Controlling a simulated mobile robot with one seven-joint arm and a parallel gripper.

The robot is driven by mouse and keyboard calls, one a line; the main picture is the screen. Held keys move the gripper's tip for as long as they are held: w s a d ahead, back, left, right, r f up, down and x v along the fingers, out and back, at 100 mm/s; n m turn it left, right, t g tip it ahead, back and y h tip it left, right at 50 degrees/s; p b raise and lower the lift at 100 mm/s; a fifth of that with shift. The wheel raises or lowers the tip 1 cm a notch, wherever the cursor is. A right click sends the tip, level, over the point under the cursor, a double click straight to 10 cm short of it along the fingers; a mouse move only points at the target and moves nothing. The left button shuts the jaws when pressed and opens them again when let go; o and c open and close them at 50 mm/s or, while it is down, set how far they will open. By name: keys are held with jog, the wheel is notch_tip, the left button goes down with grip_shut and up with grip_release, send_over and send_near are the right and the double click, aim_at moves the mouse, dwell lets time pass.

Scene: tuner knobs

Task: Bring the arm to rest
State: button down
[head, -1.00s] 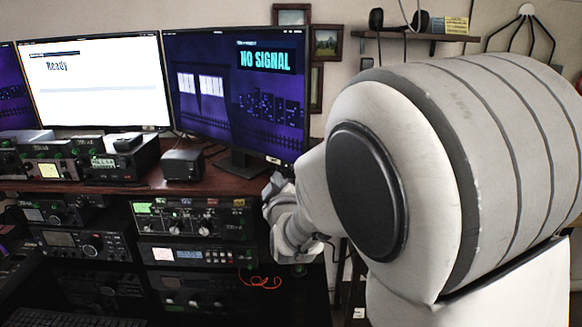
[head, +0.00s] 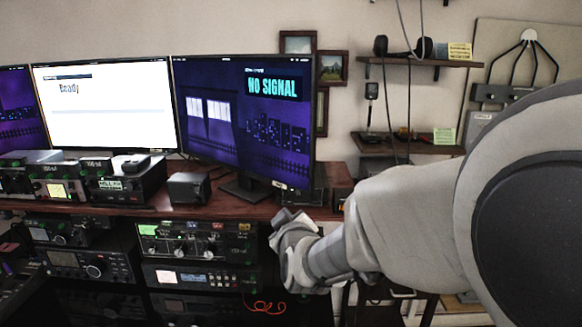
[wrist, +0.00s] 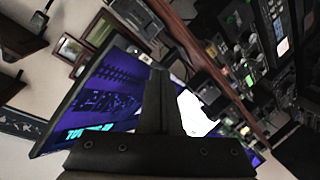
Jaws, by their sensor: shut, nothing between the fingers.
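My gripper (wrist: 162,95) shows in the wrist view with its fingers together and nothing between them. It points toward the monitors and the desk edge. In the head view my arm comes in from the right, and its wrist end is in front of the desk's right end, beside the radio rack. The fingertips are too small to make out there. The tuner radio with several knobs (head: 195,240) sits in the rack to the left of my wrist, apart from it.
The desk (head: 230,207) carries a "NO SIGNAL" monitor (head: 240,120), a "Ready" monitor (head: 105,105) and several radios. A red cable (head: 263,306) hangs below the rack's right side. Shelves (head: 420,62) are on the wall at the right.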

jog(key=s+d+m+g, duration=0.3)
jog(key=s+d, duration=0.2)
jog(key=s, duration=0.4)
jog(key=s+d+f+m+g+h, duration=0.1)
jog(key=s+d+m+g, duration=0.2)
jog(key=s, duration=0.7)
jog(key=s+d+m+g+h, duration=0.1)
jog(key=s+d+m+g, duration=0.2)
jog(key=s+d, duration=0.4)
jog(key=s, duration=0.2)
jog(key=shift+s+f+g, duration=0.25)
jog(key=shift+s+g, duration=0.05)
jog(key=shift+s, duration=0.05)
jog(key=shift+a, duration=0.15)
